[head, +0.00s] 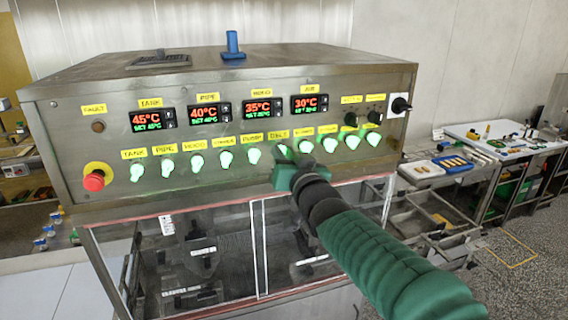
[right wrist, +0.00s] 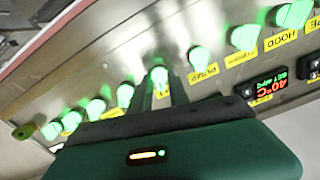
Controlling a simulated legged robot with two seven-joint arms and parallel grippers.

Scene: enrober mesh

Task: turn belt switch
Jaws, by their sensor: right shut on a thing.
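The belt switch (head: 282,151) is a small green-lit knob in the lower row of the control panel, under a yellow label that reads BELT. My right gripper (head: 283,160) reaches up to it from the lower right and partly hides it. In the right wrist view, the two dark fingers are shut on the belt switch (right wrist: 158,75), with the pump switch (right wrist: 200,57) just to its right. The exact angle of the belt switch is hard to read behind the fingers. My left gripper is not in view.
Neighbouring green-lit knobs stand close on both sides, such as the blower knob (head: 306,146). A red emergency button (head: 95,178) is at the panel's left, and a black rotary switch (head: 400,105) at its right. Clear guard panels (head: 215,245) sit below.

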